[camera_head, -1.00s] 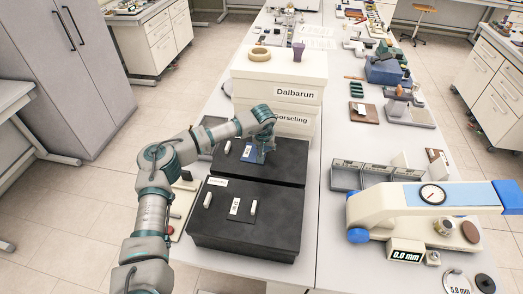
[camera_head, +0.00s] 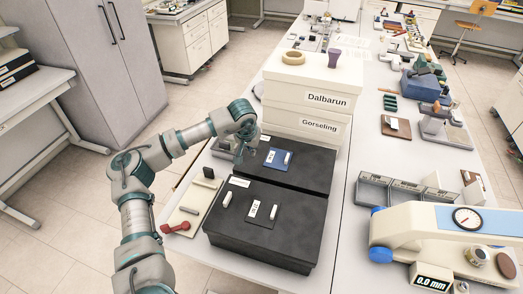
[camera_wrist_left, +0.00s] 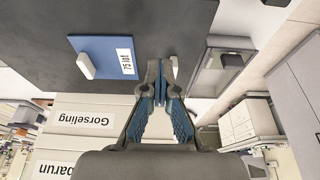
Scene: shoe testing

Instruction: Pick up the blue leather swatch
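The blue leather swatch (camera_head: 277,158) lies flat on the rear black box (camera_head: 312,182), with a small white label on it. A white peg (camera_head: 287,158) stands at its right side. In the left wrist view the swatch (camera_wrist_left: 100,50) is to the left of the fingertips, with its label nearest them. My left gripper (camera_head: 239,157) is left of the swatch and apart from it. Its fingertips (camera_wrist_left: 158,82) look closed together with nothing between them. A second white peg (camera_wrist_left: 174,65) shows just beside the tips. My right gripper is not in view.
A front black box (camera_head: 300,240) holds a dark swatch (camera_head: 262,213) and white pegs. Cream boxes labelled Dalbarun and Gorseling (camera_head: 310,100) stand behind. A thickness gauge (camera_head: 450,225) and grey tray (camera_head: 400,193) are at right. A red-handled tool (camera_head: 175,228) lies at left.

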